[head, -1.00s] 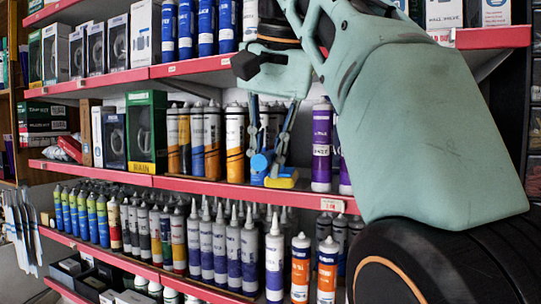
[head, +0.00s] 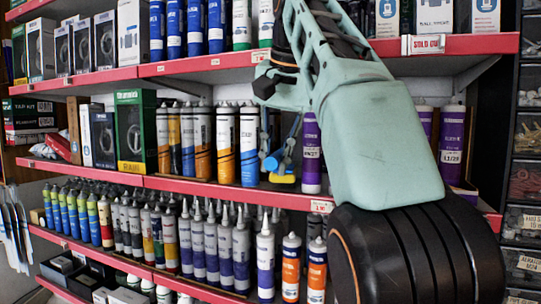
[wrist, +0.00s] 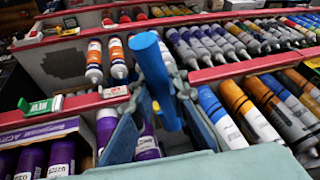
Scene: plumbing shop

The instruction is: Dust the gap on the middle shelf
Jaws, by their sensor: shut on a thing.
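In the wrist view, the blue handle (wrist: 146,55) stands between my fingers (wrist: 163,95). The wrist view also shows purple tubes (wrist: 62,155) on one side and white-and-orange tubes (wrist: 240,105) on the other. The back of the gap is hidden.
The lower shelf holds many nozzle tubes (head: 241,255). A green box (head: 135,130) stands farther left on the middle shelf. Parts bins (head: 527,135) are at the right edge.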

